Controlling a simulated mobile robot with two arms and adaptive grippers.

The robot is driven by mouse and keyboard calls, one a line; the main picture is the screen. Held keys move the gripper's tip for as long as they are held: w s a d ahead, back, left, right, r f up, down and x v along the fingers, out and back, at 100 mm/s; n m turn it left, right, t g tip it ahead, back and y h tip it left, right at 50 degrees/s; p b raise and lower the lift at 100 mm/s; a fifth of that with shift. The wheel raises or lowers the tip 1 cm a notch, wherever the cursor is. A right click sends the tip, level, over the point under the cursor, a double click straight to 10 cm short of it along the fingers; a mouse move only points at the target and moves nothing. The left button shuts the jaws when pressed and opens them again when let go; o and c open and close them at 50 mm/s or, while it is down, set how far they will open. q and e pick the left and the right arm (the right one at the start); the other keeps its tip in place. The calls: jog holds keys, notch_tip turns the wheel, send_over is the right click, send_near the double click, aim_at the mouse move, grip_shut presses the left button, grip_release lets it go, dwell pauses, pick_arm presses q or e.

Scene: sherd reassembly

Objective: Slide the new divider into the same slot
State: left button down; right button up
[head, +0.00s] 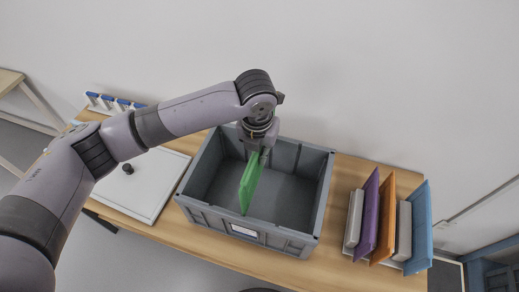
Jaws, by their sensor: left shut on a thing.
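A green divider (250,183) hangs from my left gripper (263,154), which is shut on its upper end. The divider is tilted in this view and shows in front of the inside of the grey crate (328,185). I cannot tell whether its lower edge touches the crate floor or sits in a slot. The slots in the crate walls are too small to make out. My left arm reaches over the crate from the left and hides part of its back left wall. My right gripper is not in view.
A rack holds purple (370,210), orange (384,218) and blue (419,228) panels on the table's right side. A white board (150,190) with a small black knob lies left of the crate. Blue-topped items (106,99) stand at the back left, near the wall.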

aim_at(259, 168)
pick_arm(q)
jog(key=shift+f+b, duration=0.7)
jog(key=shift+f, duration=1.05)
jog(key=shift+f+b, duration=0.85)
jog(key=shift+f, duration=1.1)
jog(key=shift+f, duration=0.15)
notch_tip(259, 168, down, 9)
jog(key=b, duration=0.4)
jog(key=shift+r, duration=0.2)
jog(key=c, duration=1.6)
grip_release()
jog(key=shift+o, duration=0.2)
